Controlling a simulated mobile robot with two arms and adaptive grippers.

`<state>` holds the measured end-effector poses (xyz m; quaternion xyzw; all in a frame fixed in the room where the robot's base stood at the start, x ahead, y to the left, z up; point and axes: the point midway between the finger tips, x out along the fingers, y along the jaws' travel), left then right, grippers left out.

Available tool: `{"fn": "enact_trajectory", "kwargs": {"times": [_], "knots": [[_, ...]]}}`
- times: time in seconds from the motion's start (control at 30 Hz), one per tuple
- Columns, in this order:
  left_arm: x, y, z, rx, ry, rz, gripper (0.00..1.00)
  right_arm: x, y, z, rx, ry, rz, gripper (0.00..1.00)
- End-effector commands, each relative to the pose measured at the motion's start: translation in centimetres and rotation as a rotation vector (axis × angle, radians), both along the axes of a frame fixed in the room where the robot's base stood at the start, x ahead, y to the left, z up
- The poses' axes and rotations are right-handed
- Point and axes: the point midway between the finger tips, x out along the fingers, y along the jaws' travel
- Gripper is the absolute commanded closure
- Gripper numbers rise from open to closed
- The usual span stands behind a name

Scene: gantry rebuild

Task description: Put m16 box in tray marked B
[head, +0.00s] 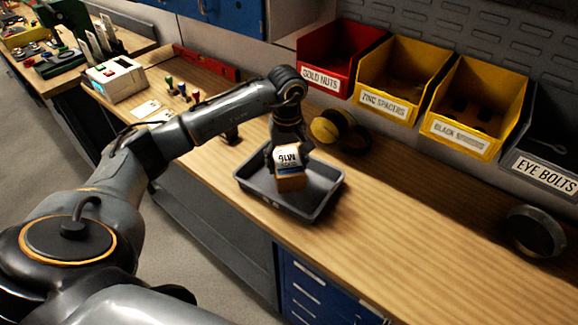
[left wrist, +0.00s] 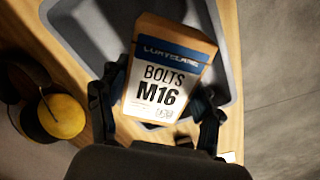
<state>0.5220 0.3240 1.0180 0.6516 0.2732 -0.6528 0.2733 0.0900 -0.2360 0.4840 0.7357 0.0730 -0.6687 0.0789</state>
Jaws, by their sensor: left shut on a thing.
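The M16 box (head: 290,168) is a small brown carton with a white and blue label; "BOLTS M16" reads clearly on it in the left wrist view (left wrist: 165,72). My left gripper (head: 288,152) is shut on it, with a finger on each side. The box is over the inside of a grey tray (head: 323,203), whose rim also shows in the left wrist view (left wrist: 62,28). I cannot tell whether the box touches the tray floor. No letter B is visible on the tray. My right gripper is not in view.
Bins labelled for gold nuts (head: 331,55), zinc spacers (head: 392,80) and eye bolts (head: 548,140) line the back. Yellow and black ear defenders (head: 327,129) lie behind the tray. A round dark object (head: 535,232) sits at right. The wooden bench between is clear.

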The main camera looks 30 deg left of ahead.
Motion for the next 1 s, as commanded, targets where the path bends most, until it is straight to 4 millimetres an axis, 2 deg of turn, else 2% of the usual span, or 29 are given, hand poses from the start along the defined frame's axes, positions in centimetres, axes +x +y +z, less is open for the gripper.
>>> {"fn": "enact_trajectory", "kwargs": {"times": [0.13, 0.3, 0.4, 0.73, 0.77, 0.87, 1.0], "knots": [[0.8, -0.1, -0.9, -0.001, 0.002, 0.0, 0.86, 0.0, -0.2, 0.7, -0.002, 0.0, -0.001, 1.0], [0.6, -0.1, -3.1, -0.001, 0.002, -0.001, 0.86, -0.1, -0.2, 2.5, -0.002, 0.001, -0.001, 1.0], [0.7, 0.0, -3.8, 0.001, -0.001, 0.0, 0.86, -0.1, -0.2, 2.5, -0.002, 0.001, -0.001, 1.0], [0.7, 0.0, -4.2, 0.0, -0.003, -0.001, 0.86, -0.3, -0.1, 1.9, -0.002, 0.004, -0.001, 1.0], [0.7, 0.0, -4.3, 0.001, -0.001, -0.001, 0.33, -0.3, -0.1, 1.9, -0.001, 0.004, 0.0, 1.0], [0.7, 0.0, -4.2, 0.001, -0.001, -0.001, 0.12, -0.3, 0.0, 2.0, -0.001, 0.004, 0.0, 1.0], [0.7, 0.0, -4.1, 0.001, -0.001, -0.001, 0.12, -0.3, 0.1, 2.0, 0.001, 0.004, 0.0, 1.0]]}}
